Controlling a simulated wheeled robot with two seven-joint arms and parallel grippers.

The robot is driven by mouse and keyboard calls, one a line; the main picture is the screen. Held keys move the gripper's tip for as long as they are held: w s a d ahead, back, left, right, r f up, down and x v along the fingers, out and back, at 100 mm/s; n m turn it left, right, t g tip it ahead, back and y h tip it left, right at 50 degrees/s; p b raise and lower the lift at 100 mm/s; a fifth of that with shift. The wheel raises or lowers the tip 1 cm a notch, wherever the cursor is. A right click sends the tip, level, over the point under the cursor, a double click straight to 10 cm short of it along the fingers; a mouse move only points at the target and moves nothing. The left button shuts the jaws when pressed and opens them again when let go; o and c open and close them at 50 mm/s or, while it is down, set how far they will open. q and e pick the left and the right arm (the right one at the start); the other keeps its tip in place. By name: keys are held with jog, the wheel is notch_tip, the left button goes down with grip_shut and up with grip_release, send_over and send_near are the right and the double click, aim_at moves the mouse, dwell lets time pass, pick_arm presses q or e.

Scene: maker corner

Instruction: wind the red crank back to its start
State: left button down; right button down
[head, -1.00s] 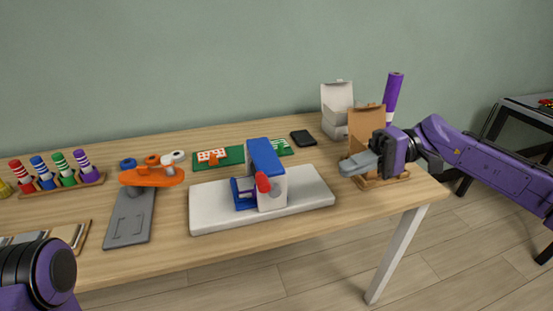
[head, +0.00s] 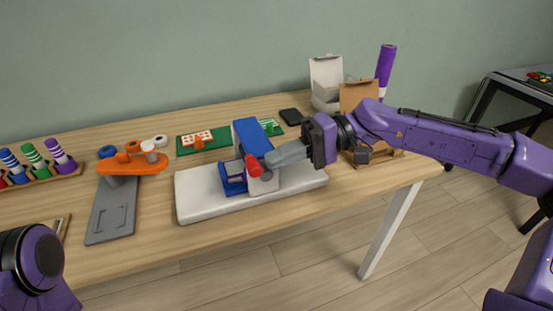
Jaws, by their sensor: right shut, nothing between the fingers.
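The red crank (head: 253,166) sticks out from the front of a small blue and white machine (head: 250,136). The machine stands on a pale slab (head: 198,201) in the middle of the table. My right gripper (head: 270,160) is shut and empty, its fingertips close to the right side of the crank. I cannot tell whether they touch it. The fingers hide part of the machine's white right side. Of my left arm only a rounded purple and black part (head: 40,260) shows at the lower left; its gripper is out of the picture.
An orange tool on a grey plate (head: 112,215) lies left of the slab. Green boards (head: 188,148) and a black phone-like item (head: 291,117) lie behind. Open boxes (head: 326,75) and a purple roll (head: 386,64) stand at the back right.

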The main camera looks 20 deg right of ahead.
aim_at(261, 173)
jog(key=shift+a+f, duration=0.1)
jog(key=shift+a, duration=0.35)
jog(key=a+h+p, duration=0.1)
jog(key=p, duration=0.2)
jog(key=shift+a+f+h, duration=0.1)
jog(key=shift+a+h, duration=0.2)
